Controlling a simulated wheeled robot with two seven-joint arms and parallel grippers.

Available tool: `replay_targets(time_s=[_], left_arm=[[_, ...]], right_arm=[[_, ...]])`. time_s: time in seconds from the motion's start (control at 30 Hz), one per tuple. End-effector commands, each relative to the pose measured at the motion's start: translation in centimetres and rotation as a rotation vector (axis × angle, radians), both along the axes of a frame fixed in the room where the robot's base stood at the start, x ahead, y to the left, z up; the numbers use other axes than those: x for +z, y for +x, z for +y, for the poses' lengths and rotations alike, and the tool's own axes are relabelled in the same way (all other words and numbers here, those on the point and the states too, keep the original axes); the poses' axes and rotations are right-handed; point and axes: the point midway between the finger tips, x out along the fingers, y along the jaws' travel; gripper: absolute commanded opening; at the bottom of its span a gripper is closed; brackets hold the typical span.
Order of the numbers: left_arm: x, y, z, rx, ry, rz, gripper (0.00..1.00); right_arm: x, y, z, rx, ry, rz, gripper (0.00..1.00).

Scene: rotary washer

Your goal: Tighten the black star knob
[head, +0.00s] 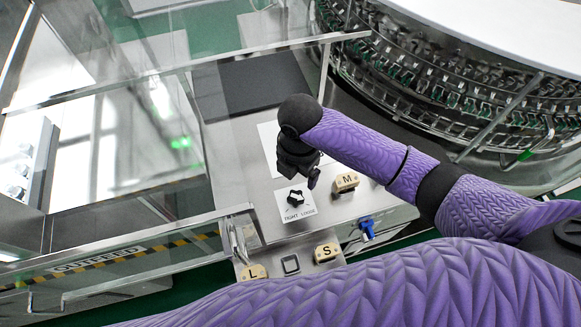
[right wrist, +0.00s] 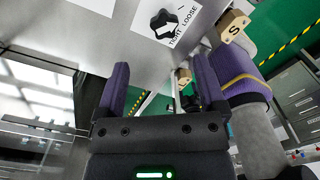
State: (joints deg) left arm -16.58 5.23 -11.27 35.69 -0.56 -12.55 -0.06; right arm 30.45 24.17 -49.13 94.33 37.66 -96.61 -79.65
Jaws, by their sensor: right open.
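The black star knob (head: 296,198) sits on a white label plate (head: 309,212) marked TIGHT and LOOSE, on the grey metal panel. My right gripper (head: 305,180) is just above and behind the knob in the head view, apart from it. In the right wrist view the star knob (right wrist: 163,23) shows near the top edge, beyond the fingertips. My right gripper (right wrist: 160,78) is open there, its two purple fingers spread with nothing between them. My left gripper is not in view.
Tan blocks marked M (head: 346,181), S (head: 327,252) and L (head: 254,272) stand around the panel. A blue knob (head: 367,228) is at its right edge. A clear-walled guard (head: 110,250) borders the left. The round rack machine (head: 460,90) stands at the back right.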

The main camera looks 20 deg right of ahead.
Motion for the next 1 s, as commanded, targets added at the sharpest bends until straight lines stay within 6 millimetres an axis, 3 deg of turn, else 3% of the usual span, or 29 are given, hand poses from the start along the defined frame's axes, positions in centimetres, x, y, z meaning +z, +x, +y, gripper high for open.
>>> replay_targets(time_s=[0.3,0.4,0.77,1.0], left_arm=[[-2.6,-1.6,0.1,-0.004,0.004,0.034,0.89],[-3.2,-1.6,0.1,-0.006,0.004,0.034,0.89],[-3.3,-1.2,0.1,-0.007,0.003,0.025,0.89],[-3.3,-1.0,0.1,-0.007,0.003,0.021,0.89]], right_arm=[[-7.2,-0.1,0.0,0.000,-0.002,0.005,0.89],[-8.8,-0.1,0.0,-0.001,-0.001,0.002,0.89],[-9.7,-0.1,0.0,0.000,-0.001,-0.001,0.89],[-9.7,-0.1,0.0,-0.001,-0.001,-0.001,0.41]])
